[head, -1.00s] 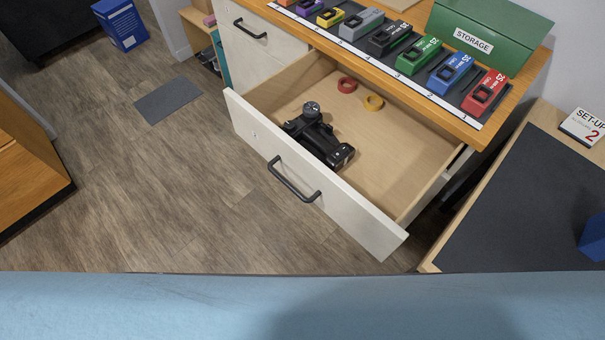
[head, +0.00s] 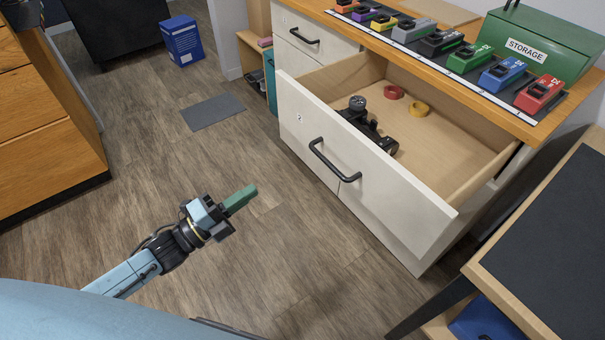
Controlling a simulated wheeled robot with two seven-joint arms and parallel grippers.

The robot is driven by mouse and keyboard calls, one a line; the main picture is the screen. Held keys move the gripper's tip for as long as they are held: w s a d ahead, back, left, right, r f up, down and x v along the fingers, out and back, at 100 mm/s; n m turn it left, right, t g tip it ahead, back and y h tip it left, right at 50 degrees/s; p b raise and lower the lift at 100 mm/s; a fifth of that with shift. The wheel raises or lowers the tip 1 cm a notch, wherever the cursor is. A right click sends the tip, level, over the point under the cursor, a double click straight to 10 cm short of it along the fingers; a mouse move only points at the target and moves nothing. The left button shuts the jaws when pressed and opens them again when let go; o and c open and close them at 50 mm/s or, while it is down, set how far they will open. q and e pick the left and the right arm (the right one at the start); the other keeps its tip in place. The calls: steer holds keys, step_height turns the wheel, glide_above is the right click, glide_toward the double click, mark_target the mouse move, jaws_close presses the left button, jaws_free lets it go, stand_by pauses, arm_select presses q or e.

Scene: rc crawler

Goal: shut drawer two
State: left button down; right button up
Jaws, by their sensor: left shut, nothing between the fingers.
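Drawer two (head: 375,180) is a white-fronted drawer with a wooden inside. It stands pulled out from the cabinet under the wooden counter. Its front bears a black bar handle (head: 333,163) and a small label with a 2. A black device with a dial (head: 357,104), a red ring (head: 393,92) and a yellow ring (head: 419,109) lie inside; the drawer front hides part of the device. My left gripper (head: 240,199), with green fingers, is shut and empty. It is in front of the drawer, left of and below the handle, apart from it. My right gripper is not in view.
A closed white drawer (head: 315,38) is at the cabinet's left. A dark-topped table (head: 560,240) stands at the right. Open floor lies before the drawer.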

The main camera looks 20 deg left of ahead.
arm_select(q)
steer(key=b+x, duration=0.2)
steer(key=x, duration=1.2)
steer(key=shift+d+r, duration=0.15)
steer(key=shift+r, duration=0.15)
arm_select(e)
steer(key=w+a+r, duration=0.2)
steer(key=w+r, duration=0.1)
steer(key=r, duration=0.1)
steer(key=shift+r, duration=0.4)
